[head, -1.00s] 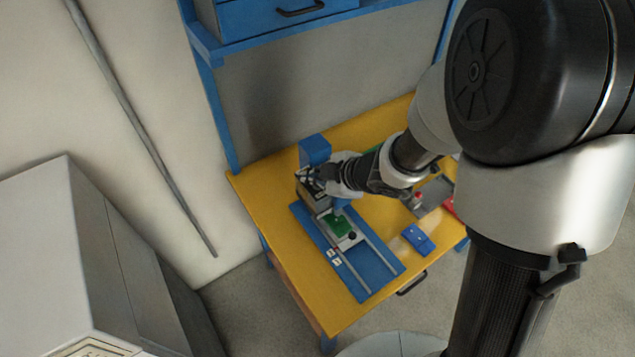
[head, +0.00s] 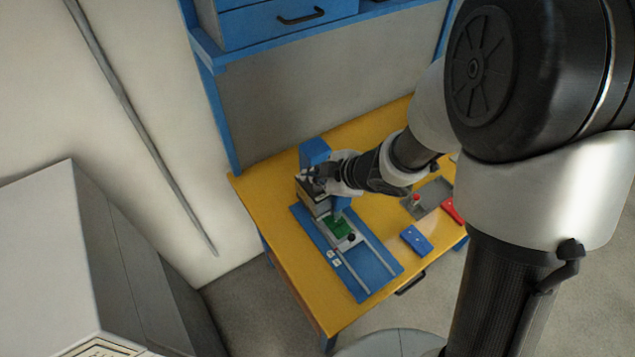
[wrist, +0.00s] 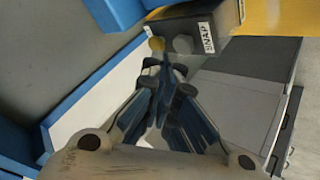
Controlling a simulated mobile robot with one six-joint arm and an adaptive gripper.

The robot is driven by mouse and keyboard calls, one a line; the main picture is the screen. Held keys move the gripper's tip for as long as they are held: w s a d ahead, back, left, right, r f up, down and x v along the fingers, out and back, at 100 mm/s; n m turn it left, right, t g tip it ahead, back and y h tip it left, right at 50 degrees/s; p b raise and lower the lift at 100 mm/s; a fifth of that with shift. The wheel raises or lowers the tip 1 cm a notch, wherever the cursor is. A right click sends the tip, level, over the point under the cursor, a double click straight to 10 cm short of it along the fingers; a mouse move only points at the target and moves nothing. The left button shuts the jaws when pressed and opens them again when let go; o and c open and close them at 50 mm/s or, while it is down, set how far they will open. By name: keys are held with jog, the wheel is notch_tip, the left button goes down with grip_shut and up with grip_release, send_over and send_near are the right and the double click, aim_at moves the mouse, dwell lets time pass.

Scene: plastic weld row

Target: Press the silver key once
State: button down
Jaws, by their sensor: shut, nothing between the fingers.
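The silver key (wrist: 183,44) is a small round grey button on the side of a dark box marked SNAP (wrist: 205,25), at the top of the wrist view. A brass-yellow round key (wrist: 157,43) sits just left of it. My gripper (wrist: 165,62) is shut and empty, its fingertips just below the two keys in that view. The tips overlap the lower edge between the keys; I cannot tell if they touch. In the head view my gripper (head: 314,183) is at the dark machine head, and the keys are too small to make out there.
A blue fixture base (head: 370,268) with rails and a green part (head: 340,227) lies below the machine on the yellow table (head: 300,290). A blue upright (head: 314,151) stands behind my gripper. A grey tray (head: 432,197), blue block (head: 417,240) and red block (head: 452,210) lie to the right.

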aim_at(316, 189)
notch_tip(316, 189, up, 5)
jog(key=p, duration=0.5)
dwell(0.4)
dwell(0.5)
